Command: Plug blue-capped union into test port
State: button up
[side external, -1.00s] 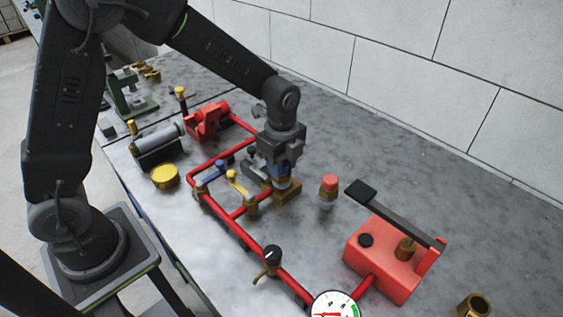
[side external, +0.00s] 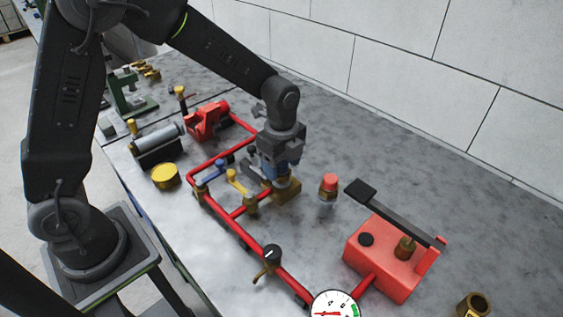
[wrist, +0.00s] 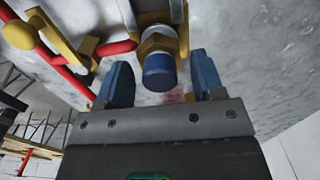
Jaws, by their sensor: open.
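The blue-capped union (wrist: 158,68) shows in the wrist view as a dark blue cap on a brass hex body, in line with the brass test port block behind it. It looks seated there, but how deep I cannot tell. My gripper (wrist: 161,78) is open, with one blue finger on each side of the cap and a visible gap to each. In the side view my gripper (side external: 276,171) is low over the brass block (side external: 287,193), and its fingers largely hide the union.
A red-capped fitting (side external: 328,188) stands just right of the block. A red pump box (side external: 383,262) with a dark lever is further right. Red pipes with a yellow-handled valve (side external: 237,182) and a blue-handled valve (side external: 212,174) run close on the left. Bench behind is clear.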

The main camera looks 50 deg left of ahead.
notch_tip(320, 180, up, 14)
dwell(0.6)
dwell(0.4)
jog(key=s+a+r+n+t, duration=0.1)
jog(key=s+a+n+t, duration=0.1)
jog(key=s+n, duration=0.7)
jog(key=s+a+r+n+t, duration=0.2)
jog(key=s+a+n+t, duration=0.1)
jog(key=s+n, duration=0.6)
jog(key=shift+s+t, duration=0.3)
jog(key=shift+s, duration=0.55)
